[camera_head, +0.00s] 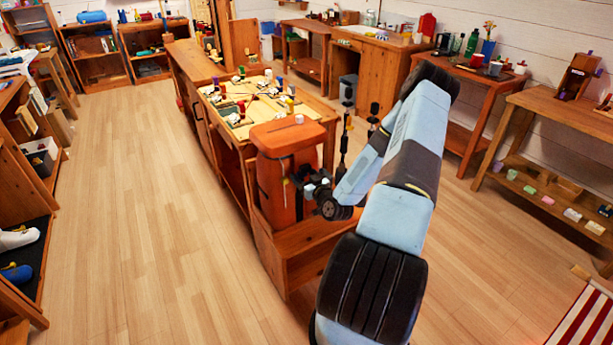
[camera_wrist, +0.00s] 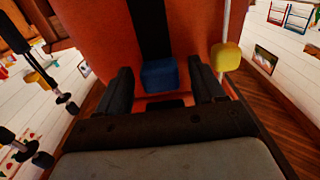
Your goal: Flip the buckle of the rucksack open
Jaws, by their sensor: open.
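The orange-red rucksack (camera_head: 275,160) stands upright on a low wooden shelf unit, its front turned partly towards my arm. In the wrist view the rucksack (camera_wrist: 105,30) fills the upper middle, with a black strap (camera_wrist: 153,25) running down it. A blue block, which looks like the buckle (camera_wrist: 160,76), sits at the strap's lower end. My gripper (camera_head: 300,183) is close to the rucksack's front. In the wrist view my gripper (camera_wrist: 162,70) is open, one dark finger on each side of the buckle. I cannot tell whether either finger touches it.
A yellow knob (camera_wrist: 226,57) on a thin pale cord or rod hangs just right of the right finger. Black upright stands (camera_head: 344,135) are behind my gripper. A wooden bench (camera_head: 285,112) with small items lies beyond the rucksack. The floor at left (camera_head: 140,210) is clear.

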